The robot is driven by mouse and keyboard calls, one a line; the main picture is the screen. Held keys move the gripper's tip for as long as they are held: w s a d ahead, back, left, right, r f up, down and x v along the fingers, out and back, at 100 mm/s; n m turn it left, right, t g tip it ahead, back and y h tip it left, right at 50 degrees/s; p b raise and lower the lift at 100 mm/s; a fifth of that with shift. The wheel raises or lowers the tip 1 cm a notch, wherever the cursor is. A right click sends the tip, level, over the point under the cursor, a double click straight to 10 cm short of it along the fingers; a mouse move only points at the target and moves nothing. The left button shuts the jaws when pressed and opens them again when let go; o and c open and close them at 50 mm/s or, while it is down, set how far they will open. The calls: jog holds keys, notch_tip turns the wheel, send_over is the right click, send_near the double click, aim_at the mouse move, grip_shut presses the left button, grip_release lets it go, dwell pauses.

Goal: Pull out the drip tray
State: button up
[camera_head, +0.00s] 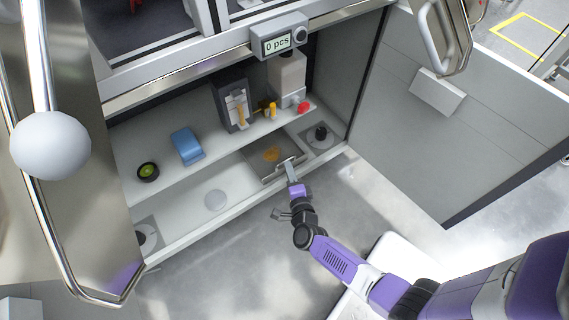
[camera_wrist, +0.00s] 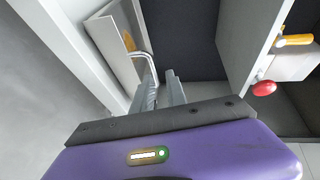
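The drip tray (camera_head: 256,163) is a shallow grey tray with an orange-yellow spill on it, on the lower shelf of the open cabinet. Its metal bar handle (camera_head: 287,161) is at its front edge. My gripper (camera_head: 290,166) is at this handle, at the front of the shelf. In the wrist view the tray (camera_wrist: 110,50) is at upper left, with the bent handle (camera_wrist: 146,60) reaching down to the fingertips. My gripper (camera_wrist: 161,78) has its two fingers apart there. I cannot tell whether a finger touches the handle.
The upper shelf (camera_head: 215,140) holds a blue box (camera_head: 187,146), a green-centred round item (camera_head: 148,171), a dispenser (camera_head: 235,106) and a red knob (camera_head: 303,106). A black knob (camera_head: 321,132) is right of the tray. Open cabinet doors flank both sides; the floor in front is clear.

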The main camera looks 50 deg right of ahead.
jog(key=w+f, duration=0.1)
jog(key=f, duration=0.1)
jog(key=b, duration=0.4)
send_over(285, 155)
jog(key=s+a, duration=0.3)
jog(key=shift+w+a+f+m+g, duration=0.2)
jog(key=shift+f+m+g, duration=0.1)
jog(key=shift+f, duration=0.1)
jog(key=shift+c, duration=0.2)
grip_shut()
dwell(0.3)
